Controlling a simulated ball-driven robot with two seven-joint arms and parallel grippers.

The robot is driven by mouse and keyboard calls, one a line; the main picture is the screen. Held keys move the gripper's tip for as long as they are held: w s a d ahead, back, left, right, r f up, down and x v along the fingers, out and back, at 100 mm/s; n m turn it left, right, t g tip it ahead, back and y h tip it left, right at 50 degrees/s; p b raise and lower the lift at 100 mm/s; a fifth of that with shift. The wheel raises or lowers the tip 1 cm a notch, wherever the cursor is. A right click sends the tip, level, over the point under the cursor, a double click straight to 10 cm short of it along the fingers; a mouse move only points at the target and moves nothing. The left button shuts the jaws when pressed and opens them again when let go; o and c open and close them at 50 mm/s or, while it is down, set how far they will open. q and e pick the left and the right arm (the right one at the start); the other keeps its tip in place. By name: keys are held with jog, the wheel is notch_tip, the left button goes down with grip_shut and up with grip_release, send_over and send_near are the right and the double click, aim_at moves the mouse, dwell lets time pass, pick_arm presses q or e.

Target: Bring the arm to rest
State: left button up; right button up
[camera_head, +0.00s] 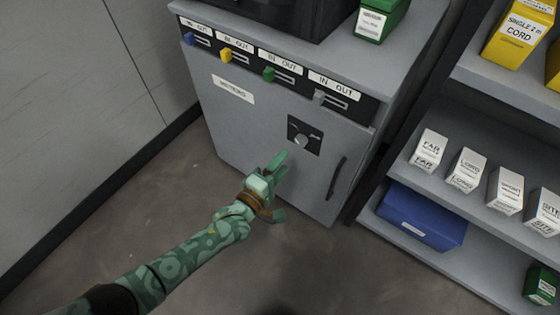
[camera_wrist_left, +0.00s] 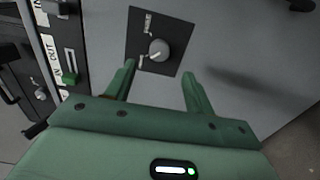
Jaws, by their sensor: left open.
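My left gripper (camera_head: 279,187) is green and reaches in from the lower left in the head view. Its two fingers are apart with nothing between them. It hangs in front of the grey cabinet (camera_head: 232,128), below and left of a round knob (camera_head: 301,140) on a dark plate. In the left wrist view the open fingers (camera_wrist_left: 158,82) point towards the cabinet front, and the knob (camera_wrist_left: 159,50) shows beyond and between the fingertips. The fingers appear apart from the knob. My right gripper is not in view.
The cabinet has a row of blue, yellow, green and grey sliders (camera_head: 269,74) and a dark door handle (camera_head: 337,177). A shelf (camera_head: 480,200) at right holds white boxes and a blue box (camera_head: 420,215). A green box (camera_head: 381,20) stands on the cabinet. Floor is clear at left.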

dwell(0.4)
pick_arm(q)
jog(key=s+a+f+m+g+y+p, duration=0.25)
jog(key=s+a+f+p, duration=0.2)
jog(key=s, duration=0.55)
jog(key=s+a+f+m+g+y+p, duration=0.2)
jog(key=s+a+f+m+g+p, duration=0.25)
jog(key=s, duration=0.55)
jog(key=s+a+f+m+g+y+p, duration=0.1)
jog(key=s+a+f+m+y+p, duration=0.15)
jog(key=s+a+p, duration=0.6)
jog(key=s+a+m+g+y+p, duration=0.1)
jog(key=s+a+m+g+p, duration=0.1)
jog(key=s, duration=1.4)
jog(key=s+a+m+g+y+p, duration=0.2)
jog(key=s+a+m+g, duration=0.1)
jog(key=s, duration=1.3)
jog(key=a+g, duration=0.1)
jog(key=a, duration=0.1)
jog(key=shift+s+a+r+g, duration=0.25)
jog(key=shift+s+a+g, duration=0.1)
jog(key=shift+a+g, duration=0.05)
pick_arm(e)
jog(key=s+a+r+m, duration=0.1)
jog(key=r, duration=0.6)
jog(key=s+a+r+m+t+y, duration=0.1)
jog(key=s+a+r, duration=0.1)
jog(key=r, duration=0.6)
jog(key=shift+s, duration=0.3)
